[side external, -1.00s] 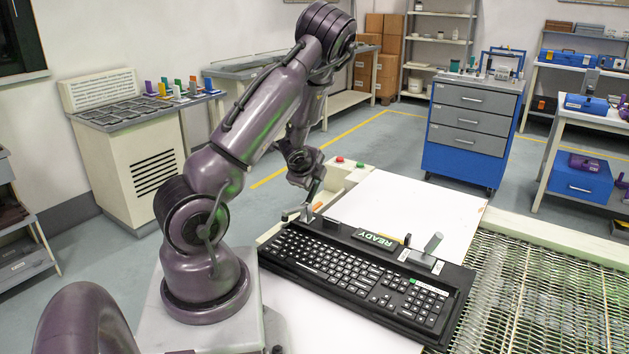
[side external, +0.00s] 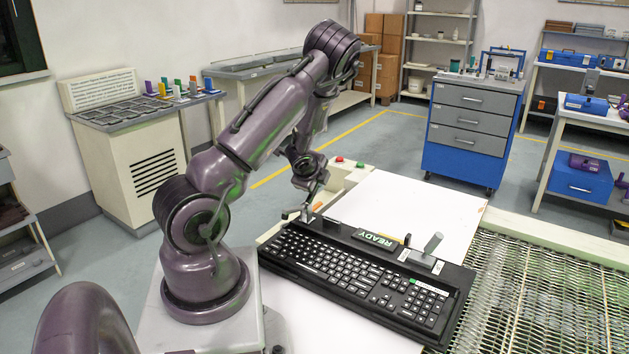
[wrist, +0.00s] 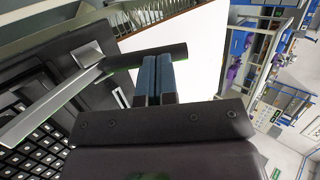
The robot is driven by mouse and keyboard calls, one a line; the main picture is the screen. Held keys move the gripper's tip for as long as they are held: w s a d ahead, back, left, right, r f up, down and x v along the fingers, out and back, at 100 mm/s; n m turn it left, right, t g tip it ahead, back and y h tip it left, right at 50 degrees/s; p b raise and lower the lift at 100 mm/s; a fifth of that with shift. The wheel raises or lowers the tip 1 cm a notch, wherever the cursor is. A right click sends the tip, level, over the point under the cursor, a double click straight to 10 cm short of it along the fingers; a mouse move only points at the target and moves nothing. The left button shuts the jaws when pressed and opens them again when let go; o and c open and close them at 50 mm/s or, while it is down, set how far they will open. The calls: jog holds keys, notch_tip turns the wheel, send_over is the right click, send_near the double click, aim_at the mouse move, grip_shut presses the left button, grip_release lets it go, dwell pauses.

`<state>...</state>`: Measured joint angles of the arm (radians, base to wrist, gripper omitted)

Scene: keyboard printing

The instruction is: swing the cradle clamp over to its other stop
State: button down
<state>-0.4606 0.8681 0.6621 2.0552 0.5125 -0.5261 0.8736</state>
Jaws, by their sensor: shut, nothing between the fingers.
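The black keyboard (side external: 350,267) lies in its dark cradle (side external: 460,290), with a green READY sign (side external: 375,239) along the far edge. The cradle clamp shows in the wrist view as a pale metal bar (wrist: 50,101) crossing over the keys, with a dark round handle (wrist: 120,59) at its end. In the side view, a small grey part (side external: 290,213) at the cradle's far left corner looks like the clamp. My gripper (wrist: 158,57) is shut and empty, its blue-grey fingertips right at the handle. I cannot tell whether they touch it.
A grey upright post (side external: 433,243) stands at the cradle's back right. Red and green buttons (side external: 349,162) sit on a pale box behind my gripper. The white table (side external: 425,205) behind the cradle is clear; a wire mesh conveyor (side external: 545,300) lies to the right.

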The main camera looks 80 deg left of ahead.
jog(key=shift+w+a+f, duration=0.35)
jog(key=shift+w+a, duration=0.05)
jog(key=shift+a, duration=0.05)
jog(key=shift+w+a+f+g+h, duration=0.2)
jog(key=shift+w+a+g+h, duration=0.1)
jog(key=shift+a+g, duration=0.1)
jog(key=shift+w+f+h, duration=0.1)
jog(key=shift+f+h, duration=0.15)
jog(key=shift+h, duration=0.05)
jog(key=shift+d+x, duration=0.25)
jog(key=shift+x, duration=1.25)
jog(key=shift+w+a+f+g+h, duration=0.1)
jog(key=shift+w+f+g+h, duration=0.05)
jog(key=shift+f+g+h, duration=0.3)
jog(key=shift+f+g, duration=0.2)
jog(key=shift+g, duration=0.05)
jog(key=shift+r, duration=0.1)
